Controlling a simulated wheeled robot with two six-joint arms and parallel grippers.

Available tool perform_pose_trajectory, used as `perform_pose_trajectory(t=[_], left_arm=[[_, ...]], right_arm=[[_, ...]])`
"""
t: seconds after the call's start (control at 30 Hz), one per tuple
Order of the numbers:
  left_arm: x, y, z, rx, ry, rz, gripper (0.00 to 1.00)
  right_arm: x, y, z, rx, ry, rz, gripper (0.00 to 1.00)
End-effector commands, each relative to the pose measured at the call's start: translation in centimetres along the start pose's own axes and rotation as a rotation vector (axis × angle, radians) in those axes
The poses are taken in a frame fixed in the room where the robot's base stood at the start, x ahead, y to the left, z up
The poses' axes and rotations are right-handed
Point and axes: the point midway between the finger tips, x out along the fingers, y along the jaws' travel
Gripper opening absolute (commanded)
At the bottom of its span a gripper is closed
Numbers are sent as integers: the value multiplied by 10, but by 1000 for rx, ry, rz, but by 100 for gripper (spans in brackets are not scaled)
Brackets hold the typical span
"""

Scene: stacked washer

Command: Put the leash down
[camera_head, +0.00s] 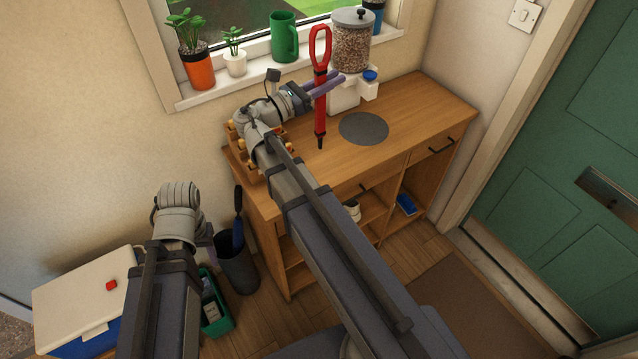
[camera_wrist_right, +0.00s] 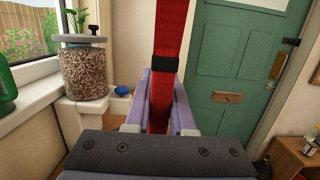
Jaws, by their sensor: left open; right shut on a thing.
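The red leash (camera_head: 321,95) hangs upright in my right gripper (camera_head: 327,86), its loop above the fingers and its dark clip end below, over the wooden cabinet top. In the right wrist view, the red strap (camera_wrist_right: 165,40) with a black band runs between the purple fingers (camera_wrist_right: 160,103), which are shut on it. Whether the clip touches the cabinet top is unclear. My left gripper (camera_head: 209,236) is low at the left, away from the leash, mostly hidden behind its own wrist, and open.
The cabinet (camera_head: 425,105) carries a round grey mat (camera_head: 364,128) and a kibble dispenser (camera_head: 351,45). Its front right top is clear. A dark bin (camera_head: 238,270) and white-lidded box (camera_head: 85,290) stand lower left.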

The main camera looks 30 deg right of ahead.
Motion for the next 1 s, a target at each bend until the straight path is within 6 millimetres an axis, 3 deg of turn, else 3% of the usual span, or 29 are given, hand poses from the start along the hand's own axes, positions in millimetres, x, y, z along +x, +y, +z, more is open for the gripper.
perform_pose_trajectory(t=[0.37,0.8,1.0], left_arm=[[14,1,-1,0,0,0,50],[71,7,-4,0,0,0,50],[71,7,-4,0,0,0,50]], right_arm=[[-3,6,-14,-1,0,-7,0],[-12,6,-70,-1,0,-6,0],[-12,6,-70,-1,0,-6,0]])
